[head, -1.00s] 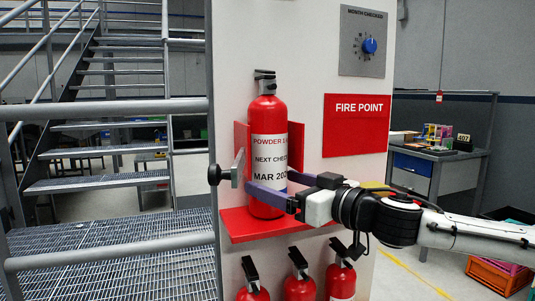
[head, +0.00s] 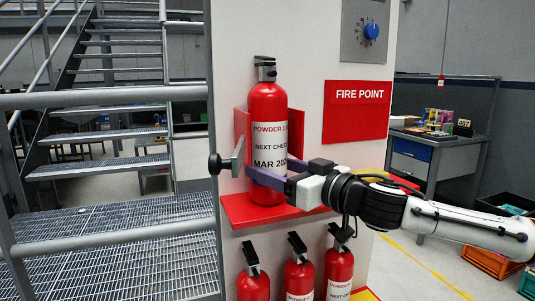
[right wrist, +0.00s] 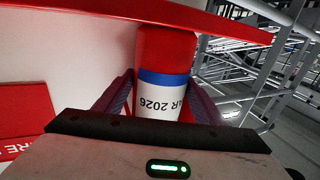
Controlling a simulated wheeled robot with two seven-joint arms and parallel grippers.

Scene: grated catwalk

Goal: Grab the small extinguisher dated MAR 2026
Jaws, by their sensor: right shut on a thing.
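A red extinguisher (head: 268,106) stands upright on a red shelf (head: 240,211) fixed to a white panel. Its white label reads POWDER, NEXT CHECK and MAR 202, the last digit cut off by the curve. In the right wrist view the same extinguisher (right wrist: 167,55) shows a blue band and label text ending in 2026. My right gripper (head: 268,179) is shut on its lower body, the purple fingers on either side at the label's lower edge. The far finger is mostly hidden behind the extinguisher in the head view. My left gripper is not in view.
A grey bar with a black knob (head: 215,164) stands at the shelf's left side. Several more extinguishers (head: 299,280) stand below the shelf. A FIRE POINT sign (head: 357,110) and a blue dial (head: 371,31) are on the panel. A railing (head: 110,98) runs at left.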

